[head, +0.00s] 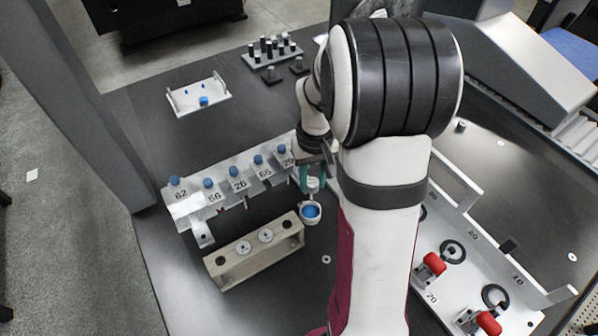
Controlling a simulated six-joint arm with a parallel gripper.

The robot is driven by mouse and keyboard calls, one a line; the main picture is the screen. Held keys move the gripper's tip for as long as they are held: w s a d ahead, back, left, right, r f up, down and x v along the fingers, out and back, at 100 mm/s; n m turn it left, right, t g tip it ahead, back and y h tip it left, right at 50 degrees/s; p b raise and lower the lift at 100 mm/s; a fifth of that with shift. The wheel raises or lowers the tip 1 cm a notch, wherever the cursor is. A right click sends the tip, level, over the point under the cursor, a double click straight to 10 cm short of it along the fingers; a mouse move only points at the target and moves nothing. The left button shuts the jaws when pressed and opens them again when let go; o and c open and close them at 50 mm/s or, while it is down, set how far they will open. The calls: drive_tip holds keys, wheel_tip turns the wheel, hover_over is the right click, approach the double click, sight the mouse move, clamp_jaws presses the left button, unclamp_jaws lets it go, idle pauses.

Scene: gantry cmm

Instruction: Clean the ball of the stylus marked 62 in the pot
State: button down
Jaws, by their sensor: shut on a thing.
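The stylus marked 62 (174,182) sits at the left end of a pale rack (235,203), its blue top showing above its number plate. Its ball is hidden. Several similar blue-topped styli stand to its right, marked 56, 26, 65 and 29. The pot (311,212) is a small white cup with blue inside, right of the rack's 29 end and well away from 62. I cannot tell whether the pot is clear of the table.
A beige block (255,255) with holes and round discs stands in front of the rack. A white tray (200,99) and a stand of black pegs (272,53) lie behind. A white fixture with red clamps (435,265) is at right. Dark table (180,280) is clear at front left.

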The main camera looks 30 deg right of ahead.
sight(311, 199)
drive_tip(key=shift+f, duration=2.6)
drive_tip(key=shift+f, duration=0.25)
drive_tip(key=n, duration=0.5)
drive_tip(key=shift+n, duration=0.4)
drive_tip(key=m, duration=0.5)
drive_tip(key=shift+a+m, duration=0.1)
drive_tip(key=shift+m, duration=0.3)
drive_tip(key=m, duration=0.5)
drive_tip(key=shift+m, duration=0.4)
